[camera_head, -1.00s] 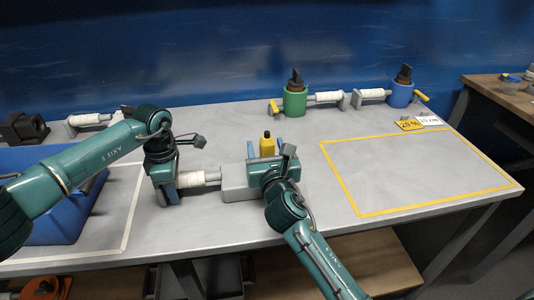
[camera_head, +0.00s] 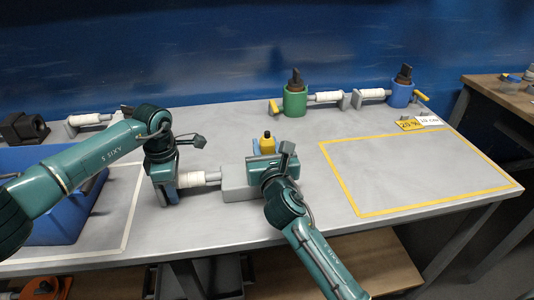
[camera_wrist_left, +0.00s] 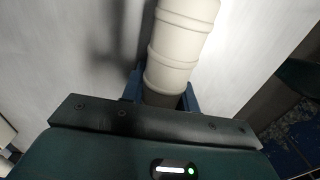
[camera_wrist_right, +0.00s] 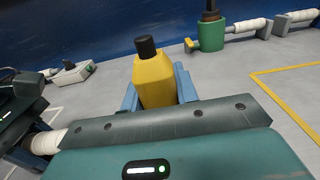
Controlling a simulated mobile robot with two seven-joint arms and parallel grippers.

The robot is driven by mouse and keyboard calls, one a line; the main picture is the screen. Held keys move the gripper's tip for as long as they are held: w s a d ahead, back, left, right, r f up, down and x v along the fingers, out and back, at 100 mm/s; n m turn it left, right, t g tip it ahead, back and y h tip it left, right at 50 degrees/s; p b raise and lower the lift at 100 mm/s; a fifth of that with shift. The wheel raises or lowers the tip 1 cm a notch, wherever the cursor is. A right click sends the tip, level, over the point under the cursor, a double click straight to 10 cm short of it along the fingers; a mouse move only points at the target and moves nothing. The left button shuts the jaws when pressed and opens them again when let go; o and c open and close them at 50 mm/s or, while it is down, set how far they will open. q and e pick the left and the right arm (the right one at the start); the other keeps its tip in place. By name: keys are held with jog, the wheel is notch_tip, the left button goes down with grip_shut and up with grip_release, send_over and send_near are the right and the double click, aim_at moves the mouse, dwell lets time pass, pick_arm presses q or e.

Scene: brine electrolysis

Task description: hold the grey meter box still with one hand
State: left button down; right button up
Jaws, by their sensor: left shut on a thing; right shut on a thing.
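A grey box (camera_head: 236,183), which I take as the meter box, lies on the table between my two grippers. A white ribbed cylinder (camera_head: 197,179) joins its left side. My left gripper (camera_head: 172,190) is shut around the cylinder's left part; the blue fingers flank the white cylinder (camera_wrist_left: 181,45) in the left wrist view. My right gripper (camera_head: 267,150) reaches over the box's right end and hides part of it. It is shut on a yellow block with a black cap (camera_head: 267,145); in the right wrist view the block (camera_wrist_right: 155,82) sits between the blue fingers.
A green pot (camera_head: 294,101) and a blue pot (camera_head: 400,95) with white ribbed cylinders stand along the back. A blue crate (camera_head: 70,222) is at the left. Two labels (camera_head: 410,124) lie near the yellow-taped area (camera_head: 425,175), which is clear.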

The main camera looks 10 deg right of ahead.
grip_shut()
jog(key=shift+r, duration=0.1)
notch_tip(320, 180, up, 9)
dwell(1.2)
pick_arm(q)
jog(key=c, duration=1)
grip_release()
jog(key=shift+o, duration=0.2)
jog(key=shift+r, duration=0.1)
notch_tip(320, 180, up, 12)
jog(key=shift+f, duration=0.1)
